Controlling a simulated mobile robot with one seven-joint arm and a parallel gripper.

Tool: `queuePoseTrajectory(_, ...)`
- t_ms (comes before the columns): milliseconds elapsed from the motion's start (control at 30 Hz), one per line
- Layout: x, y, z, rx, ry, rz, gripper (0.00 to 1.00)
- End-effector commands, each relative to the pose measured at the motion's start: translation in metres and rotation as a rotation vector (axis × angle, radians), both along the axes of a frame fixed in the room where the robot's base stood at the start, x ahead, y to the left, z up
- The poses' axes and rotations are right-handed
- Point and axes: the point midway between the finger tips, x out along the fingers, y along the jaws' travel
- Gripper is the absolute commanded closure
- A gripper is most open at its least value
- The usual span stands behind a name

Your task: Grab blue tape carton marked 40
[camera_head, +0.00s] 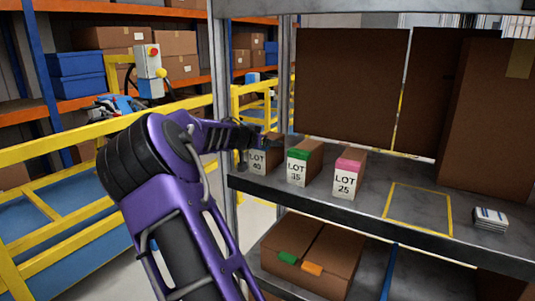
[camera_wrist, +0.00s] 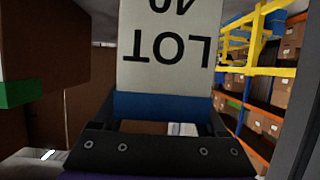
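The carton marked LOT 40 (camera_head: 257,163) stands on the shelf at the left of the row of cartons in the head view. My gripper (camera_head: 250,138) is at its upper part and hides its top there. In the wrist view its white label (camera_wrist: 168,45) appears upside down, with a blue tape band (camera_wrist: 165,105) below it. In the wrist view my gripper (camera_wrist: 162,112) has its fingers apart, one on each side of the blue band. I cannot tell whether they press on the carton.
A green-taped LOT 35 carton (camera_head: 300,165) stands close to the right, then a pink-taped LOT 25 carton (camera_head: 347,174). A yellow outlined square (camera_head: 418,211) on the shelf is empty. Upright posts (camera_head: 221,90) stand at the left, and large brown boxes (camera_head: 350,85) behind.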

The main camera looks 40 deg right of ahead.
Motion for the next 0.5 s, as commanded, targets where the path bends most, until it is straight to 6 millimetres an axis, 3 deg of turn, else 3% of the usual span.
queuePoseTrajectory(33, -0.0001, 0.0, 0.0001, 0.0, 0.0, 0.0, 0.36)
queuePoseTrajectory(400, -0.0002, 0.0001, 0.0002, 0.0, 0.0, 0.0, 1.0)
queuePoseTrajectory(500, 0.0, -0.0002, 0.0017, -0.001, -0.002, 0.001, 1.0)
